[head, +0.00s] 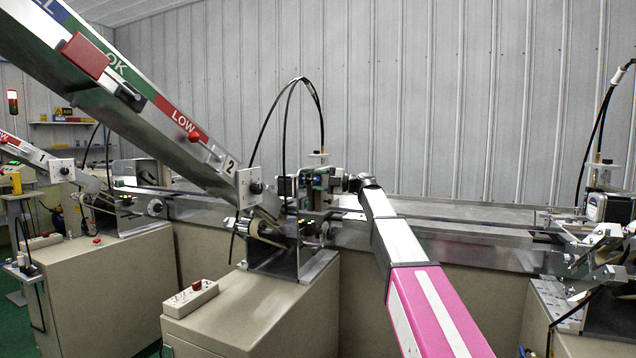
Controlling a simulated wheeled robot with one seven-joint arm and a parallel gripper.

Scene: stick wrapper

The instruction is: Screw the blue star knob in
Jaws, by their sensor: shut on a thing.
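My gripper (351,184) is small and dark at the far end of my arm, in the middle of the head view. It is at the right side of the green and grey feeder head (318,184) on station 2. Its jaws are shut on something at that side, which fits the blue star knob. I cannot make out the knob itself; the jaws and the head hide it or it is too small. How deep its thread sits cannot be seen.
A long steel conveyor (455,234) runs behind my arm. A sloped chute (140,90) with a red LOW mark comes down from the upper left. Black cables (285,110) arch above the head. A control box (190,298) sits on the beige cabinet. Another station (600,230) stands at right.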

